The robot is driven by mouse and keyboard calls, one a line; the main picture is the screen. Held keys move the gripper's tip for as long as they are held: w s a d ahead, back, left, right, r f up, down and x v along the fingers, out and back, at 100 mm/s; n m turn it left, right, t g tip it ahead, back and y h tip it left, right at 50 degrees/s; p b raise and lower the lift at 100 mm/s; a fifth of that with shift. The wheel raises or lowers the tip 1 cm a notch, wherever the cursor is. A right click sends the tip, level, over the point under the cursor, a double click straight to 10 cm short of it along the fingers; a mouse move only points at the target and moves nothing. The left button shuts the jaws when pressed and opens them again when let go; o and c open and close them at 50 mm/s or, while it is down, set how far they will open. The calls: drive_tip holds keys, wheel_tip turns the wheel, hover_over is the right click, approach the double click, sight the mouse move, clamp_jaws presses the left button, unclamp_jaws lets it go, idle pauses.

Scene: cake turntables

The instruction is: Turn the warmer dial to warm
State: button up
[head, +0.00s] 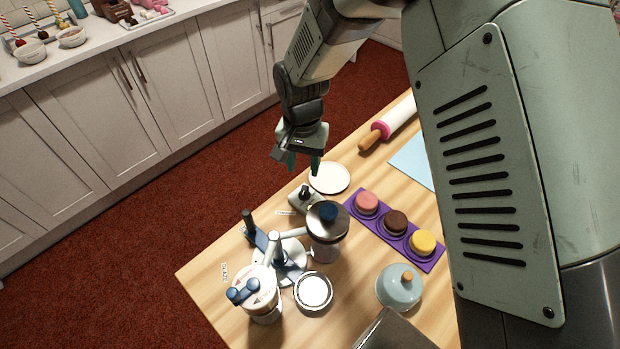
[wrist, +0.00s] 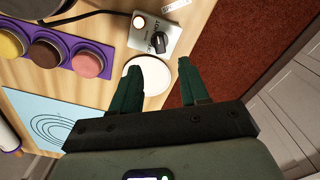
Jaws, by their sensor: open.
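The warmer's small grey control box (wrist: 164,32) lies beyond my fingertips in the wrist view, with a black dial (wrist: 158,42) and a lit orange-white lamp. The lettering around the dial is too small to read, so I cannot tell its setting. In the head view the box (head: 296,201) sits near the table's left edge, its black dial (head: 305,191) facing up. A white round plate (wrist: 151,76) lies beside the box, partly behind my left finger in the wrist view. My gripper (wrist: 160,65) is open and empty, fingers pointing down above the plate and box (head: 303,168).
A purple tray (head: 386,243) with pink, brown and yellow cakes stands right of the box. A jar with a dark lid (head: 328,222), blue-handled stands (head: 290,262) and a domed grey pot (head: 399,288) crowd the front. A black cable (wrist: 85,15) runs to the box.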

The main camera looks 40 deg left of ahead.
sight(304, 190)
wheel_tip(304, 190, down, 9)
drive_tip(key=shift+r, duration=0.2)
clamp_jaws()
idle(0.3)
